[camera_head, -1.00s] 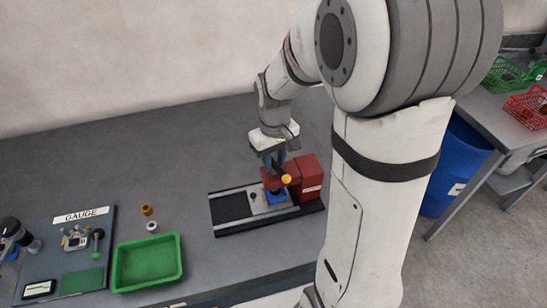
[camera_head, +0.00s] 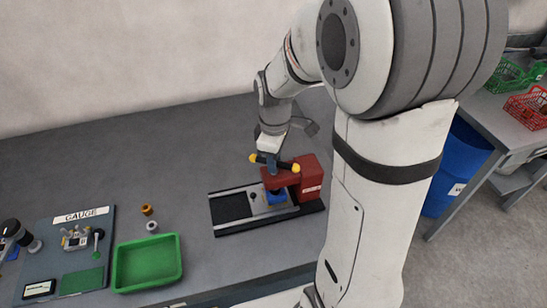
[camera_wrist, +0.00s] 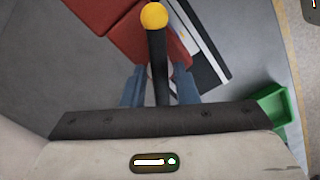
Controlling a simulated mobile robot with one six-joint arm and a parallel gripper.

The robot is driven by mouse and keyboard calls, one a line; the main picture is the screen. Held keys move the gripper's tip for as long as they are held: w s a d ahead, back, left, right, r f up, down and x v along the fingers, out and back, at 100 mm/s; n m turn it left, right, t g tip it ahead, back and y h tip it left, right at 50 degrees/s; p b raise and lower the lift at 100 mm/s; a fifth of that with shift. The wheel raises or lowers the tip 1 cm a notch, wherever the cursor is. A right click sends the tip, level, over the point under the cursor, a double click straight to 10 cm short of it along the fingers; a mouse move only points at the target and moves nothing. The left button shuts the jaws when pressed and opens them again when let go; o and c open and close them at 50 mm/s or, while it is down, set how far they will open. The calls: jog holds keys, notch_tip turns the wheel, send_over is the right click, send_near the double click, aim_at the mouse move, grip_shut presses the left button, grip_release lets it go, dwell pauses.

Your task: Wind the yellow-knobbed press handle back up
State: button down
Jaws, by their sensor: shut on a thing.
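The red press (camera_head: 311,178) stands on a dark base plate on the bench, partly behind my arm in the head view. Its black handle bar has yellow knobs (camera_head: 295,168) at both ends and lies across the top of the press, close to level. My gripper (camera_head: 271,168) is over the press head, pointing down, with its blue fingers around the bar. In the wrist view the blue fingers (camera_wrist: 161,88) lie on either side of the black bar (camera_wrist: 158,65), and a yellow knob (camera_wrist: 154,18) shows beyond them. The contact itself is partly hidden.
A green tray (camera_head: 117,264) stands on the bench to the left. Two small rings, one brass (camera_head: 147,209) and one pale (camera_head: 152,226), lie near it. A gauge board (camera_head: 96,262) is further left. A blue barrel (camera_head: 462,165) stands right of my arm.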

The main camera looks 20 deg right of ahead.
jog(key=n, duration=0.4)
dwell(0.3)
jog(key=n, duration=0.4)
jog(key=shift+r, duration=0.2)
jog(key=c, duration=1.4)
grip_release()
